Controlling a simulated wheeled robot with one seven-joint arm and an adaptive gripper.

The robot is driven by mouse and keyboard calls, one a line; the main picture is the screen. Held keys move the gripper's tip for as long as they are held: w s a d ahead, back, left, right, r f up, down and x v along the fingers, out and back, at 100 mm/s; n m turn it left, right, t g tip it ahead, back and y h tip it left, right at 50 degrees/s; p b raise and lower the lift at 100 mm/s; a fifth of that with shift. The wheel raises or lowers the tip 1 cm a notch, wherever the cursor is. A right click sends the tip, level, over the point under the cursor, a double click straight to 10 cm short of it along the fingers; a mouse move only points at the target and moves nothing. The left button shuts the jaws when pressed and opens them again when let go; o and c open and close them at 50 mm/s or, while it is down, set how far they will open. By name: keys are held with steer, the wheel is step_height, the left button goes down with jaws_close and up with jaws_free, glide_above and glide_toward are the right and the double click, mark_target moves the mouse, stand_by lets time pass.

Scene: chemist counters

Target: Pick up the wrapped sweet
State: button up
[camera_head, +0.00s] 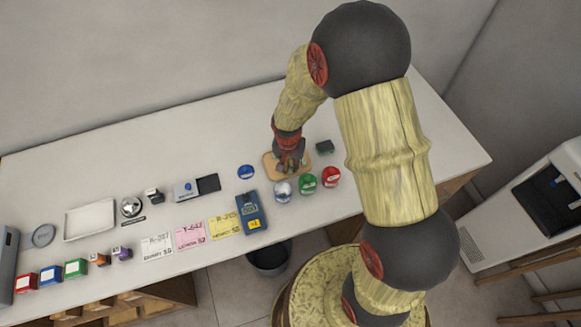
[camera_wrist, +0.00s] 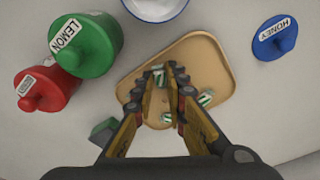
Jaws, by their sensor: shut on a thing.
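Several small wrapped sweets with green and white stripes lie on a tan tray (camera_wrist: 213,65). One sweet (camera_wrist: 204,98) is just right of my gripper (camera_wrist: 173,80) in the wrist view, and another (camera_wrist: 167,117) shows lower down between the fingers. A third sweet (camera_wrist: 158,75) shows at the left fingertip. My gripper points down at the tray, with its jaws nearly together, shut on a wrapped sweet that the fingertips mostly hide. In the head view my gripper (camera_head: 289,166) is low over the tray (camera_head: 270,163), and the sweets are too small to tell there.
A blue HONEY lid (camera_wrist: 275,38) is on the other side.

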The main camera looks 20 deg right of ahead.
mark_target(291, 167)
steer(key=shift+r, duration=0.1)
steer(key=shift+r, duration=0.2)
step_height(291, 167, up, 3)
steer(key=shift+s+r+p, duration=0.1)
steer(key=shift+s+p, duration=0.05)
steer(key=shift+p, duration=0.2)
steer(key=s+r, duration=0.3)
steer(key=s, duration=0.1)
steer(key=s+r+p, duration=0.1)
steer(key=s+r, duration=0.2)
steer(key=s, duration=0.2)
steer(key=s+r+p, duration=0.1)
steer(key=s+r, duration=0.2)
steer(key=s, duration=0.1)
steer(key=shift+s+r, duration=0.1)
steer(key=shift+s, duration=0.25)
